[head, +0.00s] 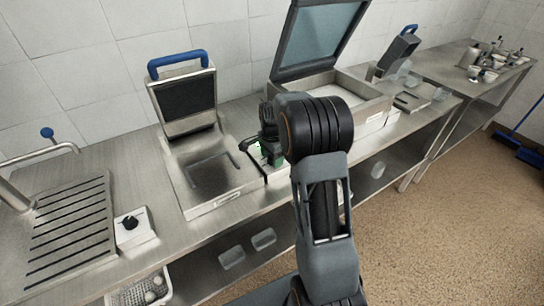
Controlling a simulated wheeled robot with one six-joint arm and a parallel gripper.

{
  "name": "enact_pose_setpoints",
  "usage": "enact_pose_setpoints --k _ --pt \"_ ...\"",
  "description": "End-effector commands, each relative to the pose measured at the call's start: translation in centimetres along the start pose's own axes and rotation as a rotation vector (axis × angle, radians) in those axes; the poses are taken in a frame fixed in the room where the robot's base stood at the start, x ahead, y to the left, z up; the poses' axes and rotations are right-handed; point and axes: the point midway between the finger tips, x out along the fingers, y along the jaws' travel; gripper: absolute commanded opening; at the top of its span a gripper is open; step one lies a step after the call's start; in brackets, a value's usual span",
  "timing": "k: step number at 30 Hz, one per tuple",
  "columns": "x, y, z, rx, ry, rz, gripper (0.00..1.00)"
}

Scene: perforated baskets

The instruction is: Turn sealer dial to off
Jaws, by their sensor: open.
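A steel chamber machine (372,104) with a raised glass lid (318,38) stands on the counter behind my arm; it looks like the sealer. I cannot make out a dial on it; my arm hides part of its front. A white box with a black dial (131,222) sits at the left, by the slotted drain tray; I cannot tell which machine it belongs to. My gripper (262,153) is left of my wrist, over the counter between the blue-handled press and the chamber machine. It is open and partly hidden by my arm; no held object shows.
A steel press (205,178) with a raised blue-handled lid (184,98) stands left of my gripper. A tap and drain tray (72,224) are at the far left. Another blue-handled lid (398,50) rises at the right. A perforated basket (140,291) is below the counter.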

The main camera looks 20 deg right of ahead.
Motion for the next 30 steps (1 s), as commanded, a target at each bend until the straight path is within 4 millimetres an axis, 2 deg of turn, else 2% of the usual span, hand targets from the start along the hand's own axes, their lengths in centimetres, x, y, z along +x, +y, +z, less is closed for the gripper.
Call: enact_pose_setpoints --k 4,19,30 --pt "0.0 0.0 0.0 0.0 0.0 0.0 0.6" --pt "-0.04 0.0 -0.01 0.0 0.0 0.0 0.12" --pt "-0.02 -0.01 -0.01 -0.082 0.0 0.0 0.12"
